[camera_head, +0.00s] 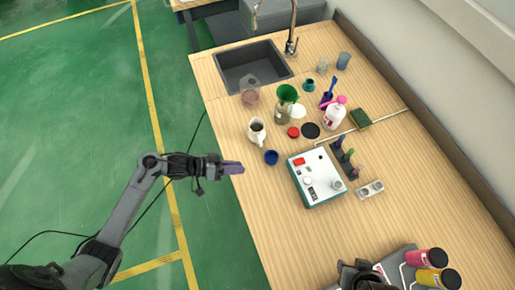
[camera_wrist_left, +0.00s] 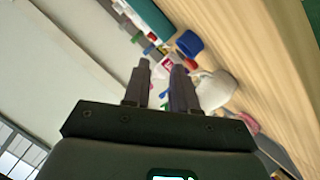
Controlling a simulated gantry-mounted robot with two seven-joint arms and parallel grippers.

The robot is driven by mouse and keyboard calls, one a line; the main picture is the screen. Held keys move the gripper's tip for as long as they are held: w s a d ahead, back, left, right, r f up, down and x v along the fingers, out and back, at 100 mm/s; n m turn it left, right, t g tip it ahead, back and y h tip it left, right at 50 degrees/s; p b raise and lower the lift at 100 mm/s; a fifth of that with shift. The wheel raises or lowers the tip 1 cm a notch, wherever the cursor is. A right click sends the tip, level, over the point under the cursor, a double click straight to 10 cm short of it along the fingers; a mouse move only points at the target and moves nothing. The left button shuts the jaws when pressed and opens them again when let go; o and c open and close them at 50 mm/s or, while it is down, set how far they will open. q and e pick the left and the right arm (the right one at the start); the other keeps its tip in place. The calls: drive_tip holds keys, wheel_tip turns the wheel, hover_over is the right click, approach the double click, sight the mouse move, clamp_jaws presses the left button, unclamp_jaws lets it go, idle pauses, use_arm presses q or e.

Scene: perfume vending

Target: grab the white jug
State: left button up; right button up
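The white jug (camera_head: 257,132) stands upright near the left edge of the wooden table, with dark contents visible at its mouth. In the left wrist view the white jug (camera_wrist_left: 214,90) shows just right of the fingers, partly behind one of them. My left gripper (camera_head: 233,168) is at the table's left edge, below and left of the jug and apart from it. In the left wrist view its two fingers (camera_wrist_left: 160,82) are spread with an empty gap. A dark part at the bottom edge of the head view looks like my right gripper (camera_head: 362,277); its fingers are not clear.
A blue cup (camera_head: 271,157) stands just below the jug. A red lid (camera_head: 293,132), a black disc (camera_head: 310,130) and a pink-topped white bottle (camera_head: 334,117) are to its right. A white-topped device (camera_head: 317,178) stands farther right. A sink (camera_head: 252,68) is behind.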

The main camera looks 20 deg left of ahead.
sight(261, 142)
use_arm(q)
drive_tip(key=shift+t, duration=0.4)
drive_tip(key=w+a+b, duration=0.1)
drive_tip(key=w+a+f+b, duration=0.1)
drive_tip(key=w, duration=0.1)
drive_tip(key=w+a+b, duration=0.1)
drive_tip(key=shift+w+a+f, duration=0.25)
drive_tip(key=shift+w+f, duration=0.05)
drive_tip(key=shift+w, duration=0.05)
drive_tip(key=shift+m, duration=0.4)
drive_tip(key=w+d, duration=0.1)
drive_tip(key=w, duration=0.1)
drive_tip(key=w+d+b, duration=0.1)
drive_tip(key=w, duration=0.1)
drive_tip(key=w+d+b, duration=0.1)
drive_tip(key=shift+w+d+r, duration=0.1)
drive_tip(key=shift+w, duration=0.3)
use_arm(e)
wheel_tip(261, 142, down, 7)
drive_tip(key=shift+r, duration=0.1)
use_arm(q)
drive_tip(key=shift+b+x, duration=0.4)
drive_tip(key=shift+x, duration=2.45)
use_arm(e)
drive_tip(key=shift+d+f, duration=0.1)
drive_tip(key=shift+f, duration=0.35)
use_arm(q)
clamp_jaws()
